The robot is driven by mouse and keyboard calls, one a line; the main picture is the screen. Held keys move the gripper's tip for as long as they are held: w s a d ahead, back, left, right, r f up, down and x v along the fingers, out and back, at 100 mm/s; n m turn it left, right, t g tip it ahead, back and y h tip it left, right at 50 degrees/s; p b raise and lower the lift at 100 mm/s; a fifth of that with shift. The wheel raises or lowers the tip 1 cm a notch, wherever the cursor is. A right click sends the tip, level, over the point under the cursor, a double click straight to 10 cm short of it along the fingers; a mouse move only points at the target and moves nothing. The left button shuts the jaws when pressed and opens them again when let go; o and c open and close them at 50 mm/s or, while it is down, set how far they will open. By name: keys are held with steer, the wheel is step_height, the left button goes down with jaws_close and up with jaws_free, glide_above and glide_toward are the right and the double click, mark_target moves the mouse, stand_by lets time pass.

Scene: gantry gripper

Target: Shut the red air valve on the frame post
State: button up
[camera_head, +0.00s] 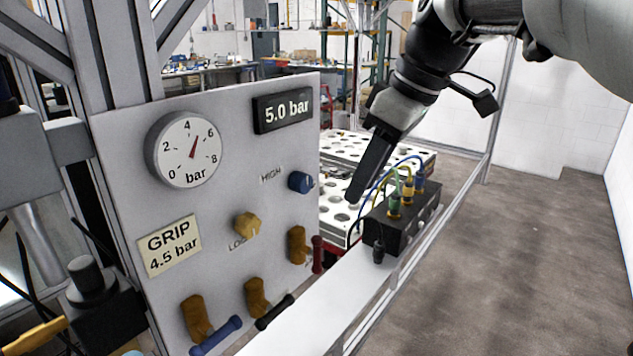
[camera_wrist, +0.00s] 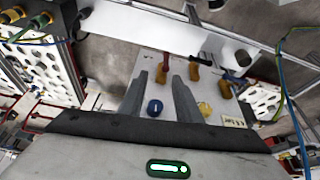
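The red valve handle (camera_head: 317,254) stands upright beside its brass valve body (camera_head: 297,245) at the lower right of the grey panel (camera_head: 215,135). My gripper (camera_head: 354,192) hangs to the right of the panel, above and apart from the red handle. In the wrist view my gripper (camera_wrist: 160,75) has its two fingers spread with a clear gap and nothing held. The panel appears turned around there, with its blue knob (camera_wrist: 154,108) low between the fingers.
A blue handle (camera_head: 216,336) and a black handle (camera_head: 274,312) on brass valves lie slanted left of the red one. A yellow knob (camera_head: 247,224) is above. A black connector box (camera_head: 402,224) with cables stands right of the panel.

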mark_target(322, 240)
steer(key=shift+n, duration=0.4)
steer(key=b+x, duration=0.1)
steer(key=x, duration=0.4)
steer(key=a+x, duration=0.1)
steer(key=x, duration=0.5)
steer(key=s+a+b+x, duration=0.1)
steer(key=x, duration=0.5)
steer(key=shift+r+b, duration=0.1)
steer(key=shift+b, duration=0.25)
jaws_close()
steer(key=shift+y, duration=0.3)
